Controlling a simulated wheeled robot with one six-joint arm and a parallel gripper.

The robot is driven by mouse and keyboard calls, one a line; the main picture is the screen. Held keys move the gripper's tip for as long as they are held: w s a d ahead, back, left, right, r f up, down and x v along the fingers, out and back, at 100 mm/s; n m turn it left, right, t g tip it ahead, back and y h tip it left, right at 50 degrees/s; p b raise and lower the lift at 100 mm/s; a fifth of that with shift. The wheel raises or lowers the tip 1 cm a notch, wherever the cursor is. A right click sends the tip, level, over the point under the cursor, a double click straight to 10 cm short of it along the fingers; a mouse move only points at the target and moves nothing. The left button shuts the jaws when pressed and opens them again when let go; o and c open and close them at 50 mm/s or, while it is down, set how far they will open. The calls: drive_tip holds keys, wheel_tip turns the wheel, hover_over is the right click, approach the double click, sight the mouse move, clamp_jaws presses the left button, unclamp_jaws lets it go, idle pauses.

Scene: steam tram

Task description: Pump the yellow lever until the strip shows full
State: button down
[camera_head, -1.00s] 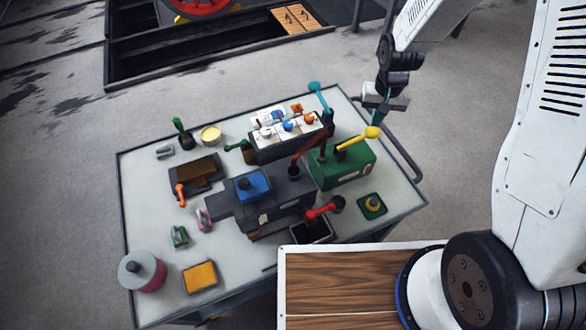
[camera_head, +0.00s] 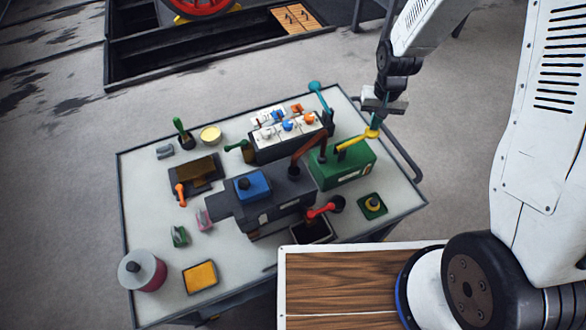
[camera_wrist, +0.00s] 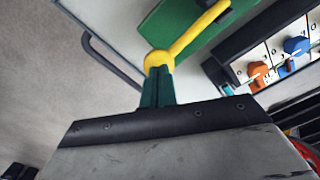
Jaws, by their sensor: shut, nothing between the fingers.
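The yellow lever (camera_head: 354,142) rises from a green box (camera_head: 345,172) at the right of the table and ends in a round knob. My gripper (camera_head: 374,125) is shut and empty, its dark green fingertips at the top of the knob. In the wrist view the fingertips (camera_wrist: 158,75) overlap the yellow knob (camera_wrist: 155,62), and the lever arm (camera_wrist: 195,32) runs up and right from it. They look in contact or nearly so. A small pale patch (camera_head: 367,169) shows on the box's end; whether it is the strip, and its reading, I cannot tell.
A panel with blue and orange knobs (camera_head: 288,127) and a teal lever (camera_head: 319,92) stand behind the green box. A red-handled lever (camera_head: 320,211) and a dark block with a blue top (camera_head: 252,186) are in front. A rail (camera_head: 405,157) edges the table's right side.

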sight(372, 132)
drive_tip(key=shift+f, duration=2.3)
drive_tip(key=shift+r, duration=2.95)
drive_tip(key=shift+f, duration=3)
drive_tip(key=shift+r, duration=3)
